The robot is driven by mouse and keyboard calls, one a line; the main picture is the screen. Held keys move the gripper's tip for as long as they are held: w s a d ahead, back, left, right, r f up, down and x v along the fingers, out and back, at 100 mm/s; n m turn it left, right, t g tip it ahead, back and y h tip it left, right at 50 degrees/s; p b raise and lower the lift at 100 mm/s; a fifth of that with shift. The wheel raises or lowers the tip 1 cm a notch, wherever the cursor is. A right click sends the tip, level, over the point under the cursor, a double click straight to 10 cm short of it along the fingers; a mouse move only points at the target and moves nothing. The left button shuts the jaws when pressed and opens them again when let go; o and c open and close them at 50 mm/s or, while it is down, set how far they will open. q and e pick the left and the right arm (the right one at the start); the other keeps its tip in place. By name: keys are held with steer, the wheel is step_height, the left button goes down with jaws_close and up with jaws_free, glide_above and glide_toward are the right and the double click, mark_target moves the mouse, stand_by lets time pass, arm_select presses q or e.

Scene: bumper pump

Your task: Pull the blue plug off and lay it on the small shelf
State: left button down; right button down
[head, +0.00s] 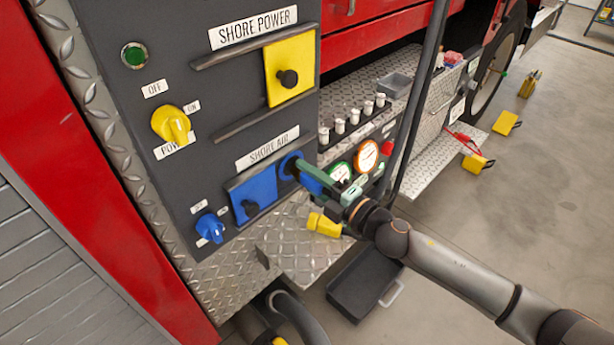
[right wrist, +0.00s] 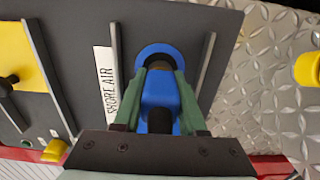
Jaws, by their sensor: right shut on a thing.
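The blue plug (right wrist: 160,92) is between the green fingers of my right gripper (right wrist: 159,82), which is shut on it. The plug points at the round blue inlet (right wrist: 158,54) beside the SHORE AIR label and overlaps it in the right wrist view; I cannot tell how deep it sits. In the head view the right gripper (head: 306,173) reaches the inlet (head: 288,166) from the right, with part of the plug (head: 313,181) showing. A small tread-plate shelf (head: 290,240) lies below the panel. My left gripper is not in view.
A blue sliding cover (head: 253,195) stands left of the inlet. Gauges (head: 366,155) and a black hose (head: 420,100) are close to my right arm. A dark tray (head: 365,284) is below on the floor.

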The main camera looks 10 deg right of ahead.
mark_target(325, 189)
steer(key=shift+b+v, duration=0.3)
steer(key=shift+v, duration=2.1)
